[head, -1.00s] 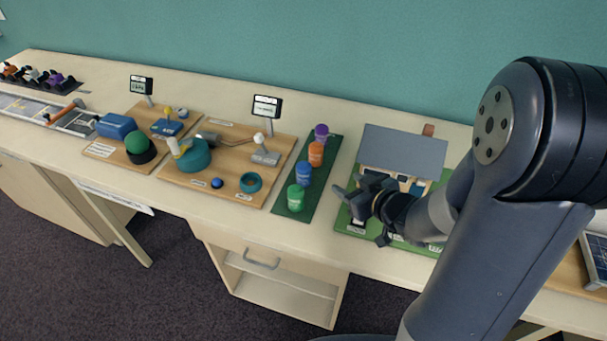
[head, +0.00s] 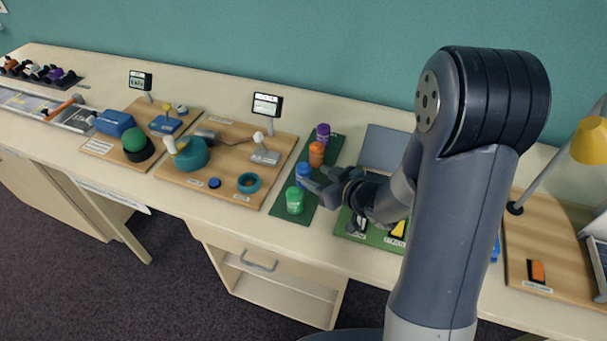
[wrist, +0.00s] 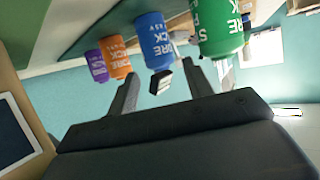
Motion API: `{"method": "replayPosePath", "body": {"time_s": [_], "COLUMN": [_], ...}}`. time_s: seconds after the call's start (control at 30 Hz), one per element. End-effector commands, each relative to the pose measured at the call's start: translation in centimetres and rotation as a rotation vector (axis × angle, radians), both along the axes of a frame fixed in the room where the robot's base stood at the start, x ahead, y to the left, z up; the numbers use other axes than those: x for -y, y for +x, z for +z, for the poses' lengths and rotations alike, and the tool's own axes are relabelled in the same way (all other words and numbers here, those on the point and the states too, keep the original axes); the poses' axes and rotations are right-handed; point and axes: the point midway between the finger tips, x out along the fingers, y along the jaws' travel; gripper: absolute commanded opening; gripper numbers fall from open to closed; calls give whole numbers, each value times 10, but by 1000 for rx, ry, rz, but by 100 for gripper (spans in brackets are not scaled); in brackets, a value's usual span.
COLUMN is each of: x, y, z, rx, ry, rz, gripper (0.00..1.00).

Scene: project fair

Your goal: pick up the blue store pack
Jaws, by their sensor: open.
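The blue store pack (head: 302,173) stands upright in a row of coloured packs on a dark green mat (head: 278,212). My gripper (head: 317,181) is open and empty just to its right, and a finger is close to the pack in the head view. In the wrist view, which is upside down, the blue pack (wrist: 153,38) lies beyond and roughly between my spread fingertips (wrist: 161,72). I cannot tell whether a finger touches it.
The green pack (head: 295,200) stands in front of it; the orange pack (head: 316,154) and purple pack (head: 323,133) stand behind. A wooden board (head: 225,195) with a teal device lies left.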

Motion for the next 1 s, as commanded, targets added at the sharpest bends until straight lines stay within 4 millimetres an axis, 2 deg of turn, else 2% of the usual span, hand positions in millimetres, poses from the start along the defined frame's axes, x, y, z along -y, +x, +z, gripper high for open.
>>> {"method": "replayPosePath", "body": {"time_s": [0.5, 0.8, 1.0], "x": [-28, -30, -30], "y": [36, 38, 38], "z": [-22, -24, -24], "rx": [0, 1, 0], "ry": [-1, -1, 0], "rz": [0, -1, -1], "gripper": [48, 48, 32]}}
